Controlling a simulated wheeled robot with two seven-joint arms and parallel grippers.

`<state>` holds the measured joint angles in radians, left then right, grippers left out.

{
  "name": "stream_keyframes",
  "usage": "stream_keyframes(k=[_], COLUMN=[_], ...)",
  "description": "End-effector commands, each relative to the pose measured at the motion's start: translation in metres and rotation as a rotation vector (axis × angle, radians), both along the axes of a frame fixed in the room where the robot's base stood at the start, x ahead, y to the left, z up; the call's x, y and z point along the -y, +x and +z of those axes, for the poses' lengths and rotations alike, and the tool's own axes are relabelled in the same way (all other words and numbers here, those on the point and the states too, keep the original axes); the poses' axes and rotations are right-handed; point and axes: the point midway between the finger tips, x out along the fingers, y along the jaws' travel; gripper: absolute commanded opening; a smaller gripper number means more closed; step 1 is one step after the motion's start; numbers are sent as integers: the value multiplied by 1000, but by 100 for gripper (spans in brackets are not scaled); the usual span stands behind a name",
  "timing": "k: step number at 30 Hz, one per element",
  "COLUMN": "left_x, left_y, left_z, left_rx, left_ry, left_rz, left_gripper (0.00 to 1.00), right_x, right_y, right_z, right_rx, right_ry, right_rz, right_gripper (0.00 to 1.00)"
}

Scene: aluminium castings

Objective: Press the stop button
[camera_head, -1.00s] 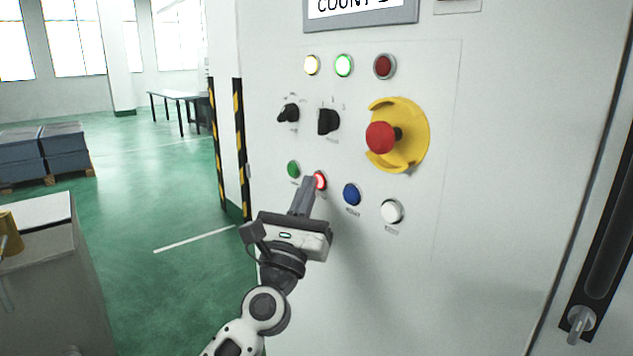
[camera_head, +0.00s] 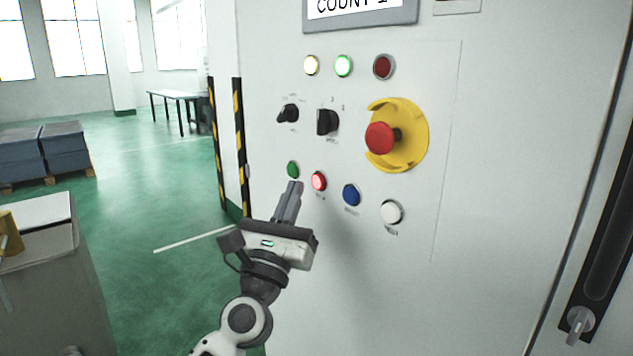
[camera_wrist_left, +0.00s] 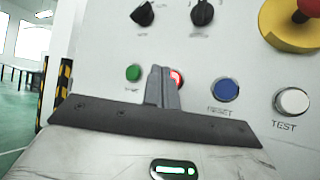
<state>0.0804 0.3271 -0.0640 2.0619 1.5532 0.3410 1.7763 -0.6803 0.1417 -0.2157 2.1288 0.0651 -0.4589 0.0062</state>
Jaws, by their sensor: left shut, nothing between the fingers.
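The stop button is a small round red button (camera_head: 318,181), lit, on the pale control panel (camera_head: 480,200). It sits between the green button (camera_head: 293,169) and the blue button (camera_head: 351,194). My left gripper (camera_head: 294,186) is shut and empty, its fingertips just below the green button and left of the red one. In the left wrist view the red button (camera_wrist_left: 177,79) glows, partly hidden behind the gripper's fingers (camera_wrist_left: 161,72). The fingertips look apart from the panel, but the exact gap is hard to judge. My right gripper is not in view.
A large red mushroom button (camera_head: 381,138) on a yellow collar (camera_head: 418,135) juts out at upper right. A white button (camera_head: 391,211), two black selector knobs and three lamps share the panel. A door handle (camera_head: 580,320) is at far right.

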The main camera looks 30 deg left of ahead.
Motion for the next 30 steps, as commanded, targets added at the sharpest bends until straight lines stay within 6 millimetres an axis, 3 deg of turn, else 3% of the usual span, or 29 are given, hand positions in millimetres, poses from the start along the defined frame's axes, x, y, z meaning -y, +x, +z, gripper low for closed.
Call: stream_keyframes(k=[12,30], left_x=[-14,-14], left_y=[-34,-35], left_z=[0,0], left_rx=[-1,0], left_ry=[1,1], left_rz=[0,-1], left_gripper=[0,0], right_x=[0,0], right_y=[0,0], right_z=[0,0], right_rx=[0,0], right_ry=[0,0], right_rz=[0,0], right_gripper=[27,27])
